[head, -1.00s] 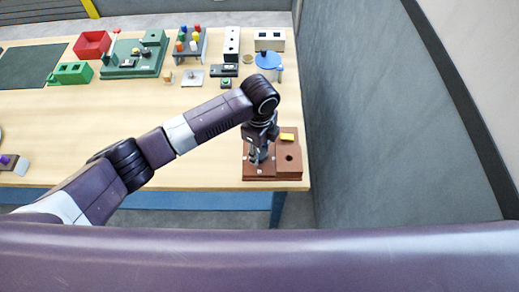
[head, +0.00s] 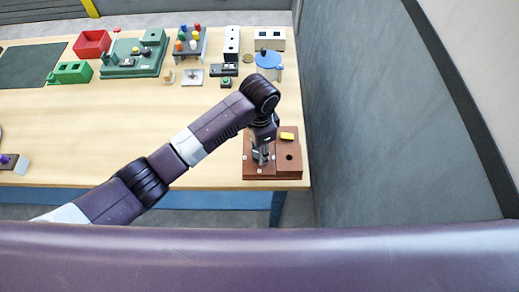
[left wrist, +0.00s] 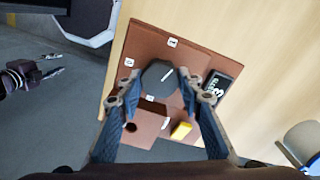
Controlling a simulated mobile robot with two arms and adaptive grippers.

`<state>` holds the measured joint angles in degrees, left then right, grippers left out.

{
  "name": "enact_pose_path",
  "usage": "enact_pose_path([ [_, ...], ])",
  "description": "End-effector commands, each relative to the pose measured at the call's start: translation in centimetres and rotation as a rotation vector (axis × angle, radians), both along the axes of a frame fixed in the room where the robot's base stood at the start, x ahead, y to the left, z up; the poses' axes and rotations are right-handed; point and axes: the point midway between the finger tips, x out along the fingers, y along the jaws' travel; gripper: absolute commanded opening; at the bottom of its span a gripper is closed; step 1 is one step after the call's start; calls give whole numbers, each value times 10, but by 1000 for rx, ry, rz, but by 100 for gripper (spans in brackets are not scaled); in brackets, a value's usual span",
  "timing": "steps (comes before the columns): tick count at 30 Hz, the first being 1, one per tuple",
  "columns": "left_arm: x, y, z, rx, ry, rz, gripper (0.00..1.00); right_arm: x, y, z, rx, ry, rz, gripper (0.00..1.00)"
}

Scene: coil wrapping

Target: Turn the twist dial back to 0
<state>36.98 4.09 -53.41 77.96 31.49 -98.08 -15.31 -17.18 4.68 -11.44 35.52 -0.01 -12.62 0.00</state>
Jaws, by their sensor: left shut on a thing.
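The brown dial board (head: 258,170) stands at the table's front right corner. My left gripper (head: 261,155) points down over it. In the left wrist view the dark grey, many-sided twist dial (left wrist: 157,79) sits between the fingertips of my left gripper (left wrist: 157,88), which is shut on it. A white pointer mark on the dial points to the upper right of that view. Small white labels surround the dial, too small to read surely. A dark display (left wrist: 219,88) beside it shows pale digits that I cannot read. My right gripper may show, small, at the left edge.
A raised brown block with a hole (head: 290,157) and a yellow block (head: 287,136) lie right beside the dial. The table's right and front edges are close. A blue round stand (head: 268,60) and several fixtures stand farther back. The table middle is clear.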

Motion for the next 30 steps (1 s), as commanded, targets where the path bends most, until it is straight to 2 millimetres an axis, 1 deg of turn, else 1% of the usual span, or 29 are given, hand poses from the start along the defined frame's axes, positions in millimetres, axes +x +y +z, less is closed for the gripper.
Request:
enact_pose_path([
  [2,2,0,2,-2,-5,76,10,0,0,0,0,0,0,34],
  [30,2,-1,2,-4,-4,956,10,0,2,0,3,0,-1,34],
])
